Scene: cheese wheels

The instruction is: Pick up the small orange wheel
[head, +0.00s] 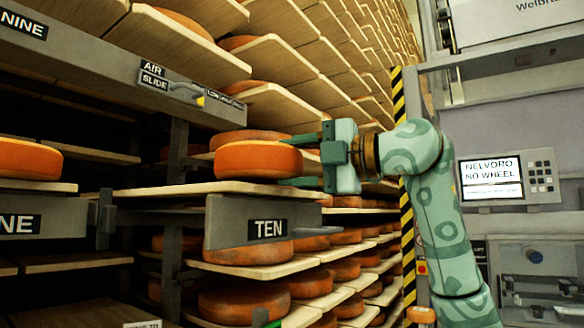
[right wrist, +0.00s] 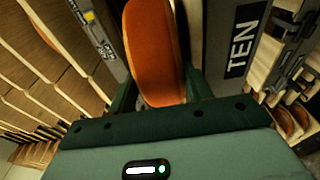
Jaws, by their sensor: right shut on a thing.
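The orange wheel (head: 258,160) lies flat on a wooden board above the TEN label in the head view. My right gripper (head: 294,162) reaches it from the right, with one finger above and one below at its right edge. The right wrist view shows the orange wheel (right wrist: 154,50) between the two fingers of my right gripper (right wrist: 160,88). The gripper is shut on the wheel, which appears still at the board's level. Whether it touches the board is hard to tell. My left gripper is not in view.
Another orange wheel (head: 30,160) sits on a board at the left. A grey AIR SLIDE rail (head: 120,75) runs above. Several wheels fill shelves below. A striped post (head: 404,150) and a machine with a screen (head: 491,178) stand at the right.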

